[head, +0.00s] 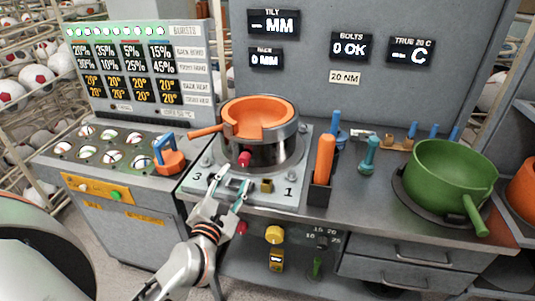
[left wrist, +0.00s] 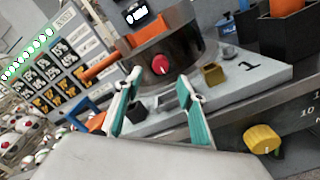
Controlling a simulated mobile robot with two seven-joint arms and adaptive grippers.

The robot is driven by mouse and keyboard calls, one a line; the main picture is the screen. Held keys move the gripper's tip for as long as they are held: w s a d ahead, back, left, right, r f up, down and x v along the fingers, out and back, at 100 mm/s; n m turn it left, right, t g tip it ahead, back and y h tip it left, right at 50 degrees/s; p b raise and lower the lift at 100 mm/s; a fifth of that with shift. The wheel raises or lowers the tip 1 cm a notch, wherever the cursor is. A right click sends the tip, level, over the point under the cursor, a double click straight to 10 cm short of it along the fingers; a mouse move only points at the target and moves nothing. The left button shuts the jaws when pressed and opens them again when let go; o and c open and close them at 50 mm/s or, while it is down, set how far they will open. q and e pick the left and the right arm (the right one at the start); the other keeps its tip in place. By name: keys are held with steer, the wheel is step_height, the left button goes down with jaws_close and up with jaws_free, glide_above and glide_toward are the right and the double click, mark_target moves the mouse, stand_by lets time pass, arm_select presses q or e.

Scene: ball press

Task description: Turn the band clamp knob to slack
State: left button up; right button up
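The band clamp knob appears to be the red round knob (head: 245,158) on the front of the steel band (head: 270,154) around the press pot. In the left wrist view the red knob (left wrist: 160,64) faces me, with a small white mark on it. My left gripper (head: 232,184) is open and empty, below and in front of the knob, over the front of the grey plate. In the left wrist view its teal-padded fingers (left wrist: 160,77) stand to either side below the knob, apart from it. My right gripper is not in view.
An orange ring with a handle (head: 207,131) sits in the pot's top. A brass block (head: 267,186) is on the plate right of my gripper. An orange-handled tool (head: 324,160) stands in a dark holder. A yellow knob (head: 274,235) is on the lower front; a green pan (head: 450,172) is right.

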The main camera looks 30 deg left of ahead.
mark_target(243, 163)
arm_select(q)
steer(key=shift+w, duration=0.45)
steer(key=shift+p+x, duration=0.55)
steer(key=shift+x, duration=3)
steer(key=c, duration=1.1)
